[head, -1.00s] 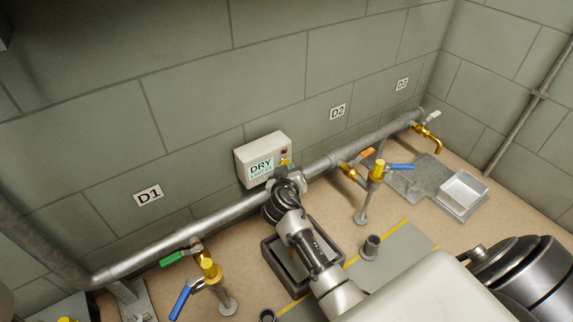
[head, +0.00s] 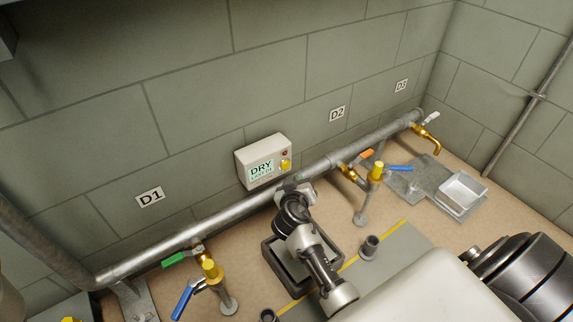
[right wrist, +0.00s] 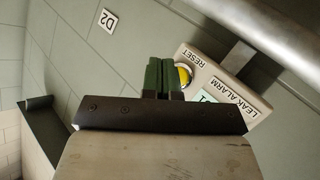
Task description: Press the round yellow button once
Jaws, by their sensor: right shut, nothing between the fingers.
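The round yellow button (head: 286,165) is on the front of a pale wall box (head: 247,161), right of its lit display reading DRY. In the right wrist view the button (right wrist: 184,75) sits in a pale ring beside the word RESET, partly hidden by a fingertip. My right gripper (head: 298,178) is below and slightly right of the button in the head view. Its green fingers (right wrist: 163,76) are together with nothing between them. The button's face shows clear in the head view; I cannot tell the exact gap to the fingers. My left gripper is not in view.
A grey pipe (head: 235,208) runs along the wall under the box, close to my right gripper. A dark open tray (head: 272,258) lies below my arm. The wall above is clear.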

